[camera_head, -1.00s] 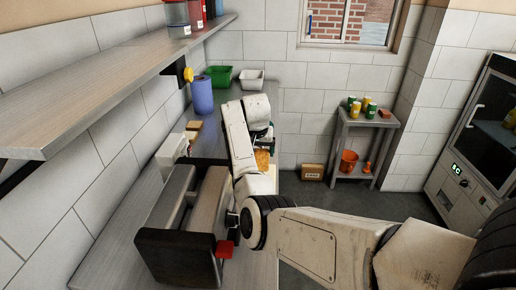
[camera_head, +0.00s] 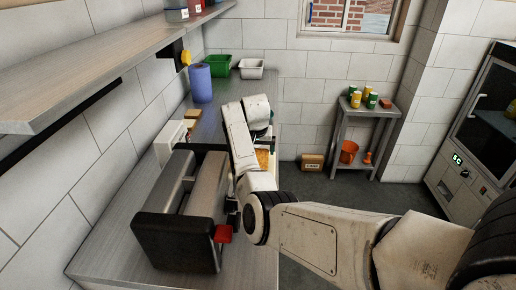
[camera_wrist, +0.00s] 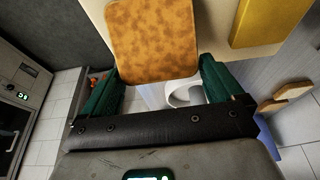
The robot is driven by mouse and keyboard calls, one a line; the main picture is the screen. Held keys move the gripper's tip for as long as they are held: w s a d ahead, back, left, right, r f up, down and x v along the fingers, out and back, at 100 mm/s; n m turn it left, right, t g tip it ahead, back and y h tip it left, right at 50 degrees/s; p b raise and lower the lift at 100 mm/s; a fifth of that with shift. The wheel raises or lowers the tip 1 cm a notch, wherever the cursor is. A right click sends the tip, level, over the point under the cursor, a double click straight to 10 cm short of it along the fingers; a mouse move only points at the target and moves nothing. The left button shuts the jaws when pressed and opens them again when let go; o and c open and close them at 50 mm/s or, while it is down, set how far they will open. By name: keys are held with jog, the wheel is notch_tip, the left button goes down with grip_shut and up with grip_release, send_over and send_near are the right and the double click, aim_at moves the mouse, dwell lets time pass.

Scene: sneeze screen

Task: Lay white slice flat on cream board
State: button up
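A slice with a mottled orange-brown face (camera_wrist: 153,40) fills the upper middle of the wrist view. It also shows in the head view (camera_head: 262,158), beside my arm. No plainly white slice can be made out. My gripper (camera_wrist: 161,70) has green fingers set wide apart. The slice's near end sits between the fingertips, its side edges against them, so it appears gripped. The cream board (camera_wrist: 220,22) lies behind the slice, and the slice overlaps its near edge. Whether the slice touches the board cannot be told. In the head view my arm hides most of the gripper.
A yellow block (camera_wrist: 268,20) lies on the board. A toaster-like appliance with a dark end (camera_head: 180,243) and red lever (camera_head: 223,233) stands near on the counter. A blue roll (camera_head: 201,83) and green bin (camera_head: 217,65) stand farther back. Tan pieces (camera_wrist: 285,93) lie at right.

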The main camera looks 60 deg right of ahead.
jog(key=shift+o, duration=0.4)
jog(key=shift+a+r, duration=0.1)
jog(key=shift+r, duration=0.35)
jog(key=b+v, duration=0.1)
jog(key=v, duration=0.8)
jog(key=shift+s+r+b, duration=0.15)
jog(key=shift+r+b, duration=0.2)
jog(key=shift+r, duration=0.05)
jog(key=shift+a, duration=0.15)
